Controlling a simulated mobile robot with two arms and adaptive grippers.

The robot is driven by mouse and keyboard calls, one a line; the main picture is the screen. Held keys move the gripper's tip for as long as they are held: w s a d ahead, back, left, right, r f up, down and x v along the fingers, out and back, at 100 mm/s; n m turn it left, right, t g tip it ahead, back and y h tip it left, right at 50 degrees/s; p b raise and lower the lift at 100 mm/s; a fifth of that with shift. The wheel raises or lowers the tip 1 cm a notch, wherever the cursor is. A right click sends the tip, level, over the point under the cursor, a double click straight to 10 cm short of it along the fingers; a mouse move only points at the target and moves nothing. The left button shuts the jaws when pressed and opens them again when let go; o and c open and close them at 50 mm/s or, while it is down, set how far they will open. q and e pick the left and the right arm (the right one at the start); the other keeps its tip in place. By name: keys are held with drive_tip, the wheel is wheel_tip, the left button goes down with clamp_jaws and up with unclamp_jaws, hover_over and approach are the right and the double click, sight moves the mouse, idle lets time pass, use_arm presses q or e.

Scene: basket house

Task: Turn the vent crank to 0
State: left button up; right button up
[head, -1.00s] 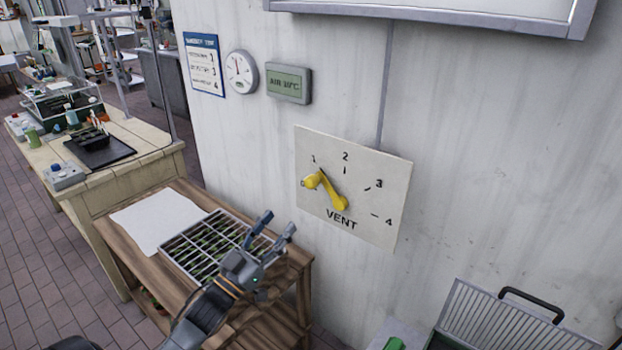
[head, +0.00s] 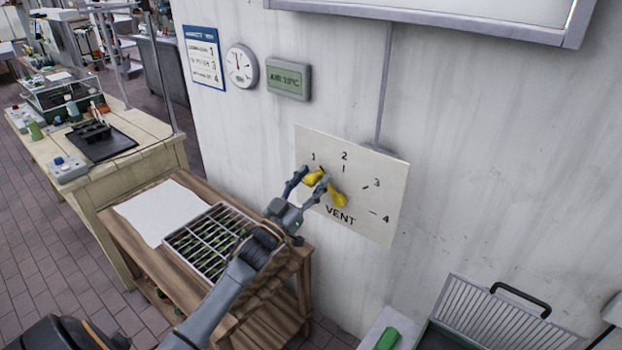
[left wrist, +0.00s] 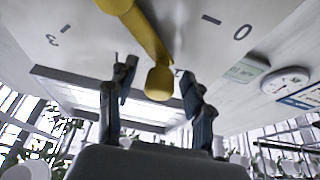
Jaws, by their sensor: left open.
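The yellow vent crank (head: 338,198) is mounted on a pale dial plate (head: 375,224) on the wall, marked VENT with numbers. Its arm slants up and left from the hub, and its knob (head: 314,177) lies near the 1 mark. The 0 mark is hidden behind my gripper in the head view; the 0 shows at upper right in the left wrist view. My left gripper (head: 311,181) is open, with its fingers on either side of the knob. In the left wrist view the knob (left wrist: 160,83) sits between the spread fingers; contact cannot be told. My right gripper is out of view.
A wooden stand (head: 270,280) with a seedling tray (head: 208,240) and white sheet (head: 165,213) is below my left arm. A ribbed grey panel with a black handle (head: 525,297) is at lower right. A clock (head: 241,66) and air display (head: 288,79) hang above left.

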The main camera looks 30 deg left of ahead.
use_arm(q)
clamp_jaws()
drive_tip(key=shift+f, duration=0.1)
idle(0.3)
drive_tip(key=n+y, duration=0.1)
drive_tip(key=n, duration=0.1)
drive_tip(key=a+f+n+y, duration=0.1)
drive_tip(key=n, duration=0.1)
drive_tip(key=shift+f, duration=0.15)
drive_tip(key=shift+a+f+n+g+y+p, duration=0.25)
drive_tip(key=shift+f+n+y, duration=0.45)
drive_tip(key=shift+n, duration=0.75)
drive_tip(key=shift+a+f+n+g+y+p, duration=0.15)
drive_tip(key=shift+f+n+g+y, duration=0.4)
drive_tip(key=shift+n, duration=0.95)
drive_tip(key=shift+a+f+n+g+y+p, duration=0.1)
drive_tip(key=shift+a+f+n+y, duration=0.1)
drive_tip(key=shift+f+n+y, duration=0.95)
drive_tip(key=shift+r+n+h, duration=0.15)
drive_tip(key=shift+n+h, duration=0.15)
drive_tip(key=shift+h, duration=0.1)
unclamp_jaws()
